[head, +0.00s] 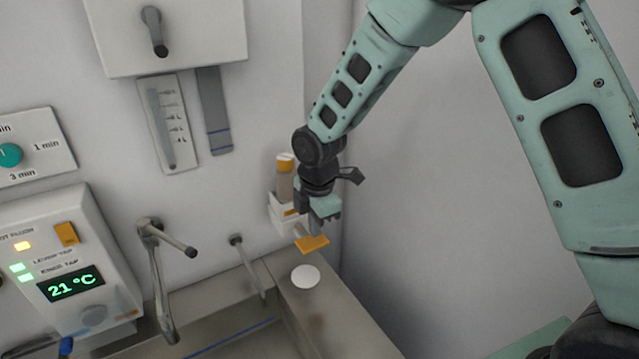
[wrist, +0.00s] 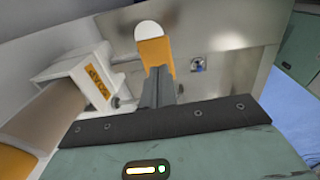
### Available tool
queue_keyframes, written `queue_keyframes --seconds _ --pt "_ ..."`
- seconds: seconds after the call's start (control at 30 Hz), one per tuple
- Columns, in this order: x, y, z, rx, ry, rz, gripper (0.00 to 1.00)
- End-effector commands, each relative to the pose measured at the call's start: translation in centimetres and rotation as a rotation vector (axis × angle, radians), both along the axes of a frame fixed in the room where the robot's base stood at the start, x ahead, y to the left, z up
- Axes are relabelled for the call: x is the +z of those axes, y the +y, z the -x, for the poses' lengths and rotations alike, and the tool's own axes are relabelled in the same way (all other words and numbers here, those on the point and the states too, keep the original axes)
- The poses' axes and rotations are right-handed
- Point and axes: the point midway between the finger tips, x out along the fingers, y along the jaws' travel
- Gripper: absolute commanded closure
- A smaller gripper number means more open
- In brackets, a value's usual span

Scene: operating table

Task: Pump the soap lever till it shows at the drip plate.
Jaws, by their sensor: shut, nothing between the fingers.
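The soap dispenser is a white wall bracket (head: 284,216) holding a brown bottle with an orange cap (head: 285,166). Its orange lever (head: 312,243) sticks out over the basin ledge. In the wrist view the lever (wrist: 155,54) lies just beyond my fingertips, and the bracket (wrist: 75,75) is to the left. The round drip plate (head: 305,277) lies on the ledge below the lever; its visible face is plain white. My gripper (head: 319,228) is shut and empty, pointing down just above the lever. I cannot tell whether the fingertips touch it.
A tap (head: 160,275) and a smaller spout (head: 248,267) stand left of the dispenser over the metal basin (head: 235,340). A control panel (head: 65,265) reading 21 °C is at the far left. A grey wall (head: 420,200) is close on the right.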

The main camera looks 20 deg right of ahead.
Motion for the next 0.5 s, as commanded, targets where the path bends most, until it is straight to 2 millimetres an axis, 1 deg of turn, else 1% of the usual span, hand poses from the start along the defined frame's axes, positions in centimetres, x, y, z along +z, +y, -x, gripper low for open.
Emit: queue_keyframes --seconds 0.03,0.1,0.13,0.17,0.4,0.5 --pt "1.5 0.3 0.0 0.001 -0.001 0.0 1.0" --pt "2.4 0.6 0.0 -0.001 -0.002 0.0 1.0" --pt "2.4 0.5 -0.1 -0.003 -0.005 -0.001 1.0" --pt "2.9 0.5 -0.1 -0.003 -0.006 -0.001 1.0" --pt "7.5 0.5 -0.1 -0.002 -0.006 -0.001 1.0" --pt "9.2 0.5 0.0 -0.003 -0.005 -0.001 1.0"
